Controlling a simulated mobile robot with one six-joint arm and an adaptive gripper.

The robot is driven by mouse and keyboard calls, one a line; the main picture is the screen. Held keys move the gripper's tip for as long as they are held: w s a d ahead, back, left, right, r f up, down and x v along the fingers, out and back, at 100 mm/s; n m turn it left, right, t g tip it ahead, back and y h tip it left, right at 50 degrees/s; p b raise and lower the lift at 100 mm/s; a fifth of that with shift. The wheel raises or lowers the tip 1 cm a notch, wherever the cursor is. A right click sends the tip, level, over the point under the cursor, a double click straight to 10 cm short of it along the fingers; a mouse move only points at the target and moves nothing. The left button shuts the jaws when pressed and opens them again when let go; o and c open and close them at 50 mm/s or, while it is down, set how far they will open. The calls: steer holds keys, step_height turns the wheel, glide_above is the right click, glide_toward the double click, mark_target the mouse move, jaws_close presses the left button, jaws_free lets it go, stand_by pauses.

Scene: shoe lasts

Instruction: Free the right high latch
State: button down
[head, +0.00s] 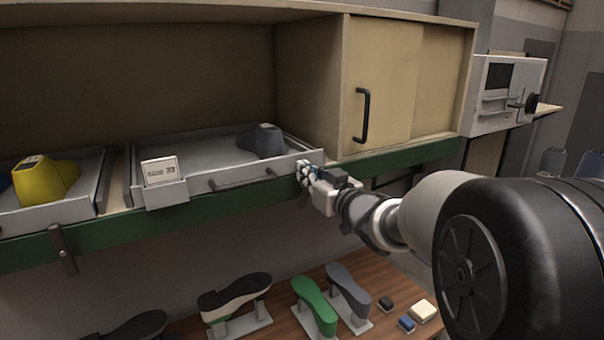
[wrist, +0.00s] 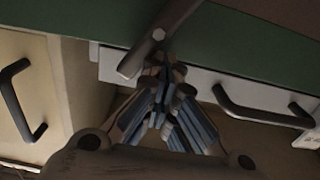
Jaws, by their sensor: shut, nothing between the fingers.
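The right high latch is a dark grey bar (wrist: 150,50) with a bright bolt head. In the wrist view it slants across the green rail (wrist: 80,18), its lower end overlapping the edge of the pale drawer front (wrist: 205,84). In the head view my gripper hides it. My gripper (head: 306,172) is shut and empty at the right end of that drawer (head: 215,184). In the wrist view its fingertips (wrist: 168,72) are right by the latch; I cannot tell whether they touch. The left latch (head: 62,250) hangs down from the rail, clear of the drawers.
The drawer holds a grey shoe last (head: 261,141) and has a label card (head: 160,170) and a dark handle (head: 242,180). A yellow last (head: 45,181) sits in the left drawer. A sliding cabinet door (head: 385,85) is at right. Shoe forms stand on a wooden bench (head: 285,326) below.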

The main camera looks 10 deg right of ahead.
steer(key=shift+d+f, duration=0.1)
steer(key=shift+w+d+p, duration=0.3)
steer(key=shift+d, duration=0.4)
